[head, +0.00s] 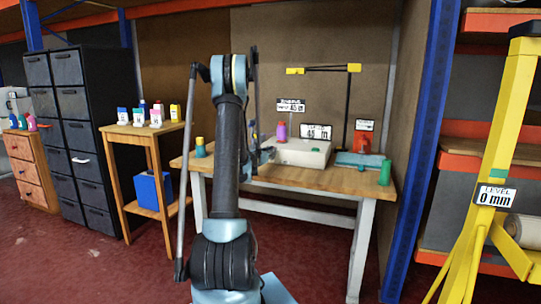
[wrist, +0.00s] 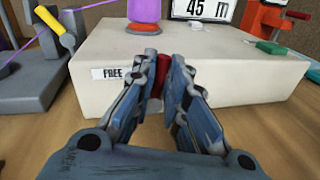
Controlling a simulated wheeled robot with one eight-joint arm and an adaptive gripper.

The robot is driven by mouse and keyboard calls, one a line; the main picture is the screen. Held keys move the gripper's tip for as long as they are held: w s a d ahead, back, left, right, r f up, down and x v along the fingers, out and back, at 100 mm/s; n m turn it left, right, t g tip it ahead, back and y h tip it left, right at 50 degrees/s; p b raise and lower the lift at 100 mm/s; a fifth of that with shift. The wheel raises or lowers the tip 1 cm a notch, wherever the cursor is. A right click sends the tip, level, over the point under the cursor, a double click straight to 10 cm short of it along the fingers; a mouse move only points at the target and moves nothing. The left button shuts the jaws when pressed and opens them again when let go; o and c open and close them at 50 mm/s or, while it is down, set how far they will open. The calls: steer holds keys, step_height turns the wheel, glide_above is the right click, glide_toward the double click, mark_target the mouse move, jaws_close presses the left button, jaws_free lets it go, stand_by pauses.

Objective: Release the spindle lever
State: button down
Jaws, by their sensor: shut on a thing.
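The cream machine box (head: 305,152) stands on the workbench, with a purple thread spool (head: 281,131) on top. In the wrist view the box's front face (wrist: 240,80) carries a label reading FREE (wrist: 115,73). A red lever (wrist: 160,82) shows in the narrow gap between my fingers, in front of that face; most of it is hidden by the fingers. My gripper (wrist: 163,62) is shut on it, just right of the label.
A display reading 45 (head: 316,131) stands behind the box. In the wrist view a grey fixture with a yellow-handled lever (wrist: 55,30) is at left, and an orange-red device (wrist: 265,18) at right. A green cylinder (head: 385,173) stands at the bench's right end.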

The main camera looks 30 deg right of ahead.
steer(key=shift+w+a, duration=0.1)
steer(key=c, duration=1.6)
jaws_free()
steer(key=v, duration=1.2)
steer(key=shift+f, duration=0.1)
